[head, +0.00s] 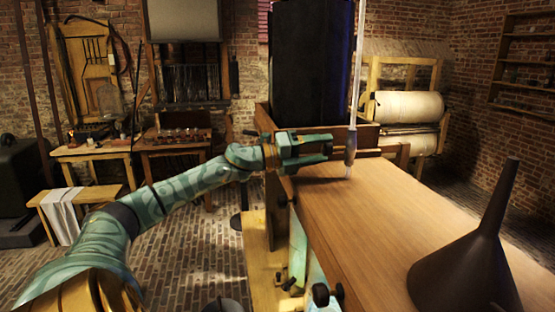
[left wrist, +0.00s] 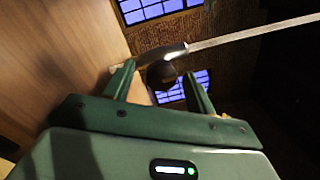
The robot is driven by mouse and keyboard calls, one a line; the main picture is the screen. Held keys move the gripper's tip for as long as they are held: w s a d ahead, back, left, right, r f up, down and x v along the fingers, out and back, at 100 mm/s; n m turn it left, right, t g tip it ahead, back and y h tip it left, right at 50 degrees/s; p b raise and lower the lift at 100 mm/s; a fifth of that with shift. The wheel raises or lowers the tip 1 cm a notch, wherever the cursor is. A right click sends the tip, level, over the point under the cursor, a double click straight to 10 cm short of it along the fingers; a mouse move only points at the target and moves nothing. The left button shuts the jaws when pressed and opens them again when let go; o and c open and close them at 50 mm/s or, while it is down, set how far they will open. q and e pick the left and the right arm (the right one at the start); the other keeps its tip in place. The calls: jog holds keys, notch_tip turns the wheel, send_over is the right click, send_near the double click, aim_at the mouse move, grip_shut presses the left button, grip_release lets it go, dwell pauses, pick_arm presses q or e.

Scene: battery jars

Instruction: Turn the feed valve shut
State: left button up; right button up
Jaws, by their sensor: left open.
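A pale thin tube (head: 357,70) comes down from above and ends in a grey fitting (head: 350,146) over the far left part of the wooden bench; this fitting looks like the feed valve. My left gripper (head: 329,147) is open, with its fingers level and pointing right, just left of the fitting. In the left wrist view the fitting (left wrist: 163,53) and a dark rounded knob (left wrist: 160,73) show ahead of the open fingers (left wrist: 158,82), between their tips in the picture. I cannot tell whether they touch it. My right gripper is out of view.
The wooden bench top (head: 390,205) is mostly bare. A black funnel (head: 470,265) stands upside down at its near right. A tall dark block (head: 310,65) stands behind the bench's far left end. A wooden frame with a pale roll (head: 408,107) is farther back.

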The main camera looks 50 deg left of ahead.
pick_arm(q)
jog(key=v, duration=1.4)
jog(key=shift+s+a+p, duration=0.15)
jog(key=shift+s+p, duration=0.1)
jog(key=shift+p, duration=0.1)
